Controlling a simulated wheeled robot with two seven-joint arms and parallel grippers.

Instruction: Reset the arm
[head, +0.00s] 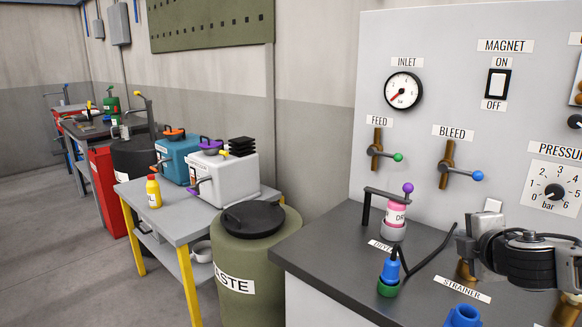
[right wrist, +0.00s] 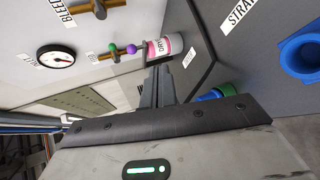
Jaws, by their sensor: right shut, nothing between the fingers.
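My right gripper (head: 412,268) is in the lower right of the head view, over the dark counter. Its thin dark fingers reach left from the wrist, near the blue and green fitting (head: 388,277). In the right wrist view the fingers (right wrist: 157,82) are together with nothing between them. They point toward the pink and white dryer jar (right wrist: 163,46), which also stands on the counter in the head view (head: 395,218). I cannot tell whether the fingers touch the fitting. My left gripper is not in view.
The grey panel (head: 450,60) behind the counter (head: 340,245) carries a gauge (head: 403,91), feed valve (head: 378,152), bleed valve (head: 460,172) and magnet switch (head: 497,84). A blue strainer cup (head: 462,316) stands at the front. A green waste drum (head: 248,250) and a workbench (head: 180,222) are left.

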